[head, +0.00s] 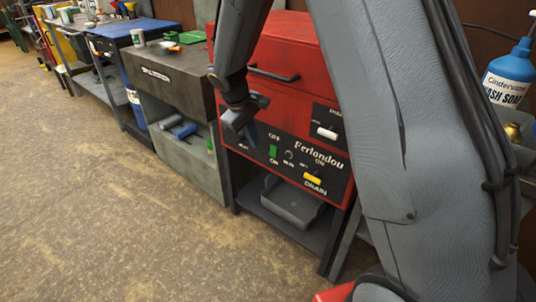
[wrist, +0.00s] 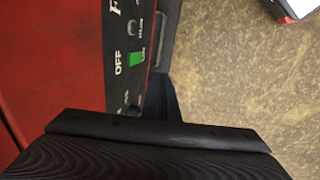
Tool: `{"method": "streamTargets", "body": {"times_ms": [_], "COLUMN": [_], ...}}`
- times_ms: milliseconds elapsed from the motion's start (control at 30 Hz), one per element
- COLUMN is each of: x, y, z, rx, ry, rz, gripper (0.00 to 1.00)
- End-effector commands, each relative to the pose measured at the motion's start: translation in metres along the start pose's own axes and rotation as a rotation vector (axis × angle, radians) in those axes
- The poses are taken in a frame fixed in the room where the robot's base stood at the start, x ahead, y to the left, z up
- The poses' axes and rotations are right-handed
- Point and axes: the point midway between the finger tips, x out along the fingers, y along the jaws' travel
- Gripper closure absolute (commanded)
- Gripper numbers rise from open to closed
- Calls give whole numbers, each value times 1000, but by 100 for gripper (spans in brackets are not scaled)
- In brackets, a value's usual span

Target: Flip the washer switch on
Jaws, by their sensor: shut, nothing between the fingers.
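The red washer (head: 290,50) stands in the middle of the head view, with a black front panel lettered "Ferlandou". Its green switch (head: 273,151) sits on the left part of the panel between an OFF mark above and an ON mark below. It also shows in the wrist view as a green block (wrist: 136,59) beside the word OFF. I cannot tell which way the switch is set. My gripper (head: 245,135) is shut and empty, in front of the panel's left end, a little left of and above the switch. Contact with the panel cannot be made out.
A tray (head: 293,205) lies under the washer. A grey bench (head: 172,90) stands to the left. The floor (head: 90,200) in front is clear.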

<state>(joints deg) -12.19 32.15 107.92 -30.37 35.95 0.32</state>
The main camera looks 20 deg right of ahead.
Motion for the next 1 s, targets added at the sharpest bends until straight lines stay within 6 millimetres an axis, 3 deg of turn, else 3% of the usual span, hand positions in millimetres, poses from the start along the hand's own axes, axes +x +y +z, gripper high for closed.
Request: {"method": "streamTargets", "body": {"times_ms": [267, 733, 1000], "x": [15, 104, 115], "y": [0, -1, 31], "z": [1, 1, 0], "rx": [0, 1, 2], "ry": [-3, -3, 0], "rz": [-1, -3, 0], "gripper": [100, 100, 100]}}
